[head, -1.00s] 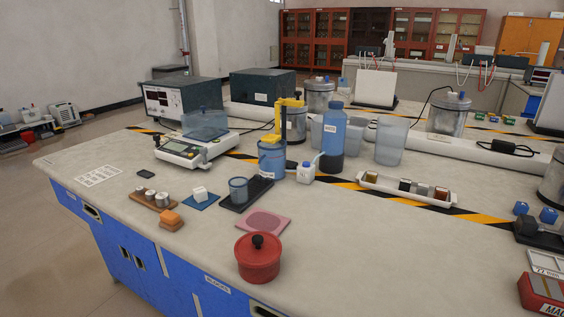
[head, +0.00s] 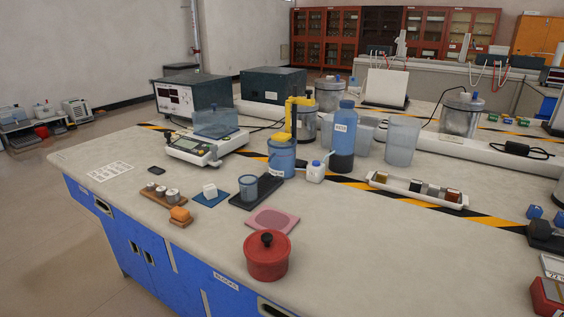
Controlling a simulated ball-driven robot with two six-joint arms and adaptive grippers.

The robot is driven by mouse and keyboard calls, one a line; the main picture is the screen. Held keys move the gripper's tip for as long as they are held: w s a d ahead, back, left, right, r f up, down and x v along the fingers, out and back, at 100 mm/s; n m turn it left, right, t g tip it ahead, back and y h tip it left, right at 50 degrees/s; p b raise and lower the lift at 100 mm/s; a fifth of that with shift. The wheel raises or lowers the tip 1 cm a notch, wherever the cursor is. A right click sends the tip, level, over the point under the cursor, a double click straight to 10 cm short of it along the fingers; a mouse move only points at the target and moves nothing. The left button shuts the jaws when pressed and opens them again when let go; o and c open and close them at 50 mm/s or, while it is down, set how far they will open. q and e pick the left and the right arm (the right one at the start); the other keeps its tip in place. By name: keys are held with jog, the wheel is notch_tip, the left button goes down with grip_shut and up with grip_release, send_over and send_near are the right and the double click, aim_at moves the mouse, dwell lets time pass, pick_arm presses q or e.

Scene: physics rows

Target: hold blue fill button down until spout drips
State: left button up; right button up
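A blue canister (head: 281,160) stands near the middle of the bench. A blue-grey cup (head: 248,188) stands on a dark rectangular base (head: 240,203) in front and to the left of the canister. I cannot make out a blue fill button for certain, nor any drip at the spout. Neither of my grippers is in view.
A red lidded pot (head: 266,258) stands near the front edge, with a pink mat (head: 273,220) behind it. A scale (head: 192,149) stands left of the canister, a blue bottle (head: 344,138) to its right. The bench (head: 370,265) is clear at front right.

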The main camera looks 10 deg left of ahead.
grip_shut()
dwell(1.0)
